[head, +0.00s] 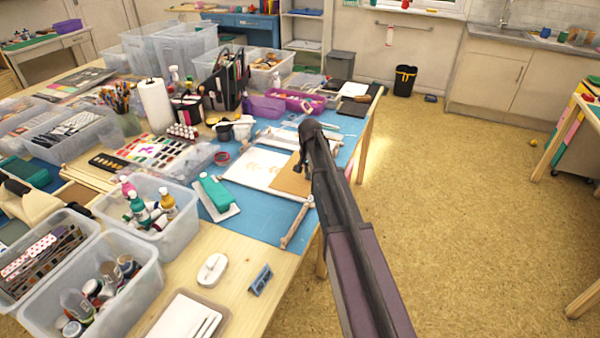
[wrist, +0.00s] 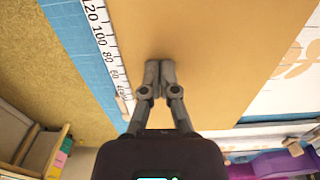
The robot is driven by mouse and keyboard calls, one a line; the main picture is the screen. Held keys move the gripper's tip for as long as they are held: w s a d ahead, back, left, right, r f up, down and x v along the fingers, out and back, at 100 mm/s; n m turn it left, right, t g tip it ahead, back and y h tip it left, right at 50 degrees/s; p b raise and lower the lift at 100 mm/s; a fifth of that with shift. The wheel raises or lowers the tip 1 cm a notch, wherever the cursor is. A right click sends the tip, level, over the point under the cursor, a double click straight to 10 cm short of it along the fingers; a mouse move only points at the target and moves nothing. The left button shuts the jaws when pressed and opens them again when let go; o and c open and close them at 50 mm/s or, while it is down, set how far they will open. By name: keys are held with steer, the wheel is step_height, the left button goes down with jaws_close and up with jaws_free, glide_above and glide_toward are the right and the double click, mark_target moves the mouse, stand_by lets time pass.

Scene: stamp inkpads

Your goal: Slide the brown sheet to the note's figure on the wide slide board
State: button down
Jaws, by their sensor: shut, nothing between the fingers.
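The brown sheet (head: 287,182) lies on the blue mat beside a white sheet with pale tan figures (head: 255,168). In the wrist view the brown sheet (wrist: 215,45) fills the middle, with a white scale strip (wrist: 97,25) along its left side. The strip's numbers read 120, 100, 80, 60 going down. My gripper (wrist: 158,70) is shut and empty, its fingertips over the brown sheet; I cannot tell whether they touch it. In the head view my arm covers the sheet's right part. I cannot make out a note with a readable figure.
The blue mat (head: 240,225) bears a green-topped block (head: 215,192) at the left and a wooden strip (head: 297,225) in front. Clear bins of bottles (head: 150,225) stand at the left. Open floor (head: 460,210) lies right of the table.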

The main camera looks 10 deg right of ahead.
steer(key=shift+r, duration=0.15)
steer(key=shift+r+p, duration=3.35)
steer(key=shift+p, duration=0.2)
steer(key=s+a+r+n+p, duration=0.1)
steer(key=s+a+n, duration=0.1)
steer(key=s, duration=0.7)
steer(key=s+a+r+n+p, duration=0.2)
steer(key=s, duration=0.8)
steer(key=s+a+r+n+p, duration=0.2)
steer(key=s+n, duration=0.1)
steer(key=s, duration=0.6)
steer(key=shift+s+a+r, duration=0.2)
steer(key=shift+s, duration=0.05)
